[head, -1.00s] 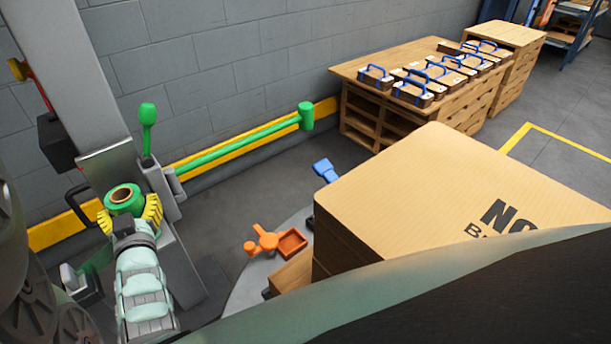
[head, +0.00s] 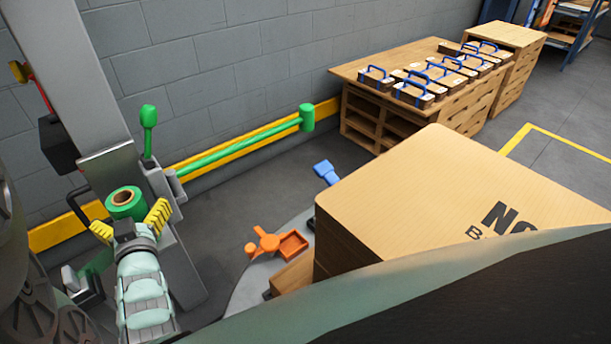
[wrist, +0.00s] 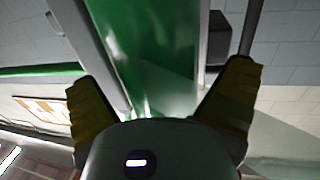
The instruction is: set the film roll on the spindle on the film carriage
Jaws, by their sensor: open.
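The green film roll (head: 125,203), with a brown core, stands upright at the carriage beside the grey column. It also shows as a large shiny green surface in the wrist view (wrist: 155,55). My gripper (head: 131,222) is open, its yellow fingers spread apart on either side and clear of the roll. In the wrist view the gripper (wrist: 162,100) is just short of the roll. The film carriage (head: 92,280) shows only in part at lower left, behind my arm. The spindle is hidden, so I cannot tell how the roll sits on it.
A grey mast (head: 85,90) rises beside the roll. A green-knobbed lever (head: 149,128) stands close to its right.

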